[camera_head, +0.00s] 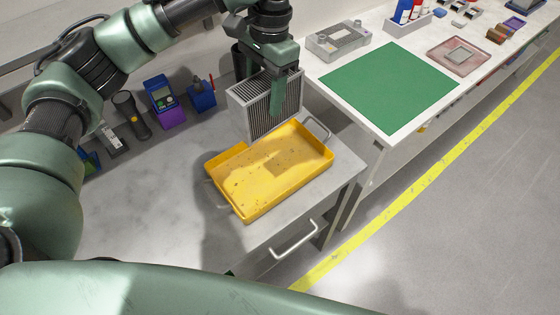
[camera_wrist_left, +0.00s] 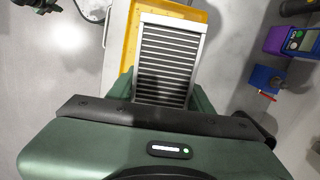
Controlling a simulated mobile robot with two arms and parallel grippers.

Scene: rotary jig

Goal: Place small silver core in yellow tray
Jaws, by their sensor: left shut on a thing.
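The small silver core (camera_head: 265,105) is a boxy finned block with a pale metal frame. My left gripper (camera_head: 283,92) is shut on the core and holds it upright at the far edge of the yellow tray. The yellow tray (camera_head: 240,207) lies on the grey table and looks empty, with speckled marks on its floor. In the left wrist view the core (camera_wrist_left: 166,62) sits between the green fingers, and part of the yellow tray (camera_wrist_left: 131,45) shows beyond it. I cannot tell whether the core touches the tray. My right gripper is not in view.
A white bench with a green mat (camera_head: 388,85) stands to the right. The table left of the tray is clear.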

